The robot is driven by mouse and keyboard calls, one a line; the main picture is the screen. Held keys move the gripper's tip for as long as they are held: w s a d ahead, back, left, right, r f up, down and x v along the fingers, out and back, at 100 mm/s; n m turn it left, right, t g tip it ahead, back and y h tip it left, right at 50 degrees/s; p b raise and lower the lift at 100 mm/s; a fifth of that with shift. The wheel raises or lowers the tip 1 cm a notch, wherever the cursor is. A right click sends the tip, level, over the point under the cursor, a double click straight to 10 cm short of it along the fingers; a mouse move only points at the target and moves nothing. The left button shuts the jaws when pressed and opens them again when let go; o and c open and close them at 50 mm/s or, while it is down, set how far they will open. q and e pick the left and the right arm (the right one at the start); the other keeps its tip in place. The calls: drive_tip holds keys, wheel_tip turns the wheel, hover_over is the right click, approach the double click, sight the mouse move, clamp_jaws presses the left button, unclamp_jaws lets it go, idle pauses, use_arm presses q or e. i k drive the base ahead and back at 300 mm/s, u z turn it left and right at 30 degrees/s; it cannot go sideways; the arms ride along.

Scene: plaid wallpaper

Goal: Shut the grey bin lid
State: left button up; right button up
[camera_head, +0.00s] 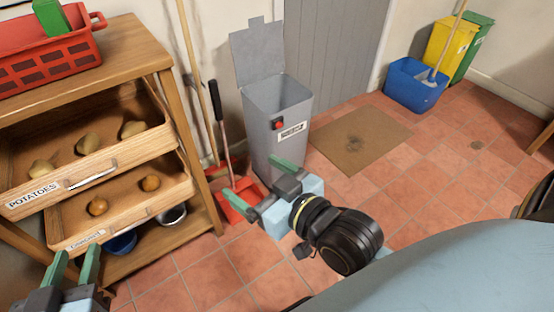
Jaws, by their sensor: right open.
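The grey bin (261,133) stands on the tiled floor against the wall. Its lid (259,50) is open and stands upright at the back edge, leaning near the wall. A red button and a label are on the front. My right gripper (258,178) is open, in front of the bin's lower front and over part of it in the picture; I cannot tell if it touches. My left gripper (76,266) is at the lower left, its two green fingers apart and empty, in front of the wooden shelf unit.
A red dustpan (238,205) and broom handles stand beside the bin. A brown mat (358,141), blue bucket (414,86) and yellow bin (451,45) are right.

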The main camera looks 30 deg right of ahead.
sight(258, 51)
drive_tip(key=z, duration=1.7)
drive_tip(key=i, duration=1.7)
drive_tip(key=u, duration=0.9)
